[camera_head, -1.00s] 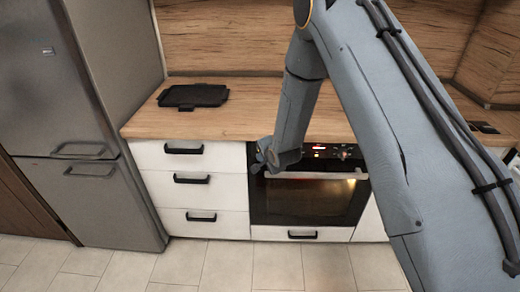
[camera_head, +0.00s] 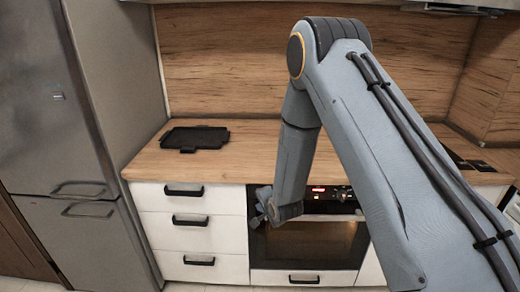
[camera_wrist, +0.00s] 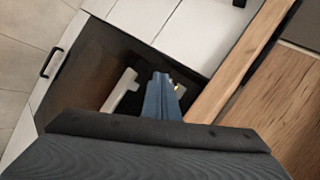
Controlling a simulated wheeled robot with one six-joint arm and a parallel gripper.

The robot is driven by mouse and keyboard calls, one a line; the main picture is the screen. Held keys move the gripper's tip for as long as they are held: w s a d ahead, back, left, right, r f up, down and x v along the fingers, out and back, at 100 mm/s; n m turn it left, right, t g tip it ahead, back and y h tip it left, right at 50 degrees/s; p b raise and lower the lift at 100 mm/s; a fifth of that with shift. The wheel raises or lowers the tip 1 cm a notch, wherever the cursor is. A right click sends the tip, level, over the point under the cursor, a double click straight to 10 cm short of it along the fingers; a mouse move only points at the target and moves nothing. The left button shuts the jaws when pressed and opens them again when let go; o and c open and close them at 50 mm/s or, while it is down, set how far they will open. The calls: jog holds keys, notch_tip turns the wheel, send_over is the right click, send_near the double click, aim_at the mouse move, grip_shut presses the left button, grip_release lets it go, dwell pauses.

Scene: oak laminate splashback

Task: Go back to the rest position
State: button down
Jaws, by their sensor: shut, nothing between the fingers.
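My gripper (camera_head: 262,207) hangs in front of the counter, near the left top corner of the oven (camera_head: 310,245). It looks small in the head view, and its fingers are shut and empty. My arm reaches down to it from the upper right and hides part of the oven and counter. In the wrist view the oven front (camera_wrist: 95,65) shows tilted at the left, beyond the dark body of my wrist.
A black tray (camera_head: 195,138) lies on the wooden counter (camera_head: 245,155) at the left. White drawers (camera_head: 195,230) with black handles are below, all shut. A grey fridge (camera_head: 55,120) stands at the left. Tiled floor (camera_wrist: 30,70) lies in front.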

jog(key=s+d+r+n+g+h+b, duration=0.25)
jog(key=s+d+r+n, duration=0.25)
jog(key=s+d+r, duration=0.6)
jog(key=s+d+r+n+g, duration=0.2)
jog(key=s+d+n, duration=0.1)
jog(key=s, duration=0.6)
jog(key=s+d+r+n+g+h, duration=0.1)
jog(key=s+d+r+n+g, duration=0.2)
jog(key=s, duration=0.6)
jog(key=shift+s+d+r+b, duration=0.15)
jog(key=shift+s+d+b, duration=0.2)
jog(key=shift+d, duration=0.75)
